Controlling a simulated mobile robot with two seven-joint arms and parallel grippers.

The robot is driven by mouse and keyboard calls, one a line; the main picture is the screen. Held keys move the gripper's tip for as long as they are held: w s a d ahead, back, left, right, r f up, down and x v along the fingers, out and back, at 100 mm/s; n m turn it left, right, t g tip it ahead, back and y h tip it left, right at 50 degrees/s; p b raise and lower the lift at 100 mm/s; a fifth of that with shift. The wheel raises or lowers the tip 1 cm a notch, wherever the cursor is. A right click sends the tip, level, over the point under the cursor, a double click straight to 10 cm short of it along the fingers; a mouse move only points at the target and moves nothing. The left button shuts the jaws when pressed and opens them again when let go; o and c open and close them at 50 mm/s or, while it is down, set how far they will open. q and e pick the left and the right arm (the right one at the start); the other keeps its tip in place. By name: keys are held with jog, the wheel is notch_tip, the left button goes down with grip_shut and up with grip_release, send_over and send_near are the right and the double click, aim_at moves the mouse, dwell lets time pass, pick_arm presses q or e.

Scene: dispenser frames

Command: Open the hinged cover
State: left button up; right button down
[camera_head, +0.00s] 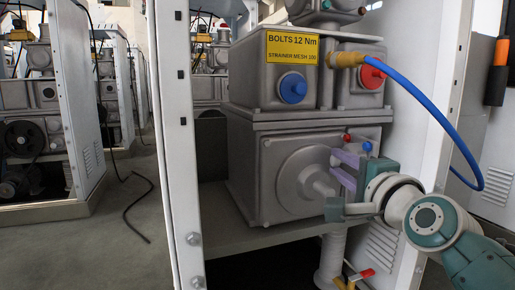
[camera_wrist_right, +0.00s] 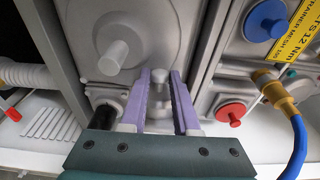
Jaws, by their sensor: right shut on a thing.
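The lower grey housing (camera_head: 250,170) has a flat front with a round raised disc (camera_head: 296,180) and a short stub at its centre. The disc and stub also show in the wrist view (camera_wrist_right: 113,57). I cannot tell for certain which part is the hinged cover; the front looks closed. My right gripper (camera_head: 338,166) comes in from the right, at the front's right edge. In the wrist view its purple fingers (camera_wrist_right: 162,78) are shut on a small grey knob (camera_wrist_right: 160,92). In the head view the fingers hide that knob. My left gripper is not in view.
A blue hose (camera_head: 440,112) arcs from a yellow fitting (camera_head: 348,59) down past my right arm. Blue (camera_head: 293,88) and red (camera_head: 372,76) caps sit above. A white frame post (camera_head: 180,150) stands left of the housing. A red-handled valve (camera_head: 361,274) is below.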

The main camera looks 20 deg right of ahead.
jog(key=shift+s+d+n+y+b, duration=0.25)
jog(key=shift+n+y+b, duration=0.2)
jog(key=shift+y, duration=0.35)
jog(key=shift+s+d, duration=0.1)
jog(key=shift+d, duration=0.05)
jog(key=c, duration=1.1)
grip_release()
jog(key=o, duration=0.4)
jog(key=shift+a, duration=0.35)
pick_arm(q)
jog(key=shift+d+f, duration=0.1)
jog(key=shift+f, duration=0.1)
pick_arm(e)
jog(key=shift+d, duration=0.2)
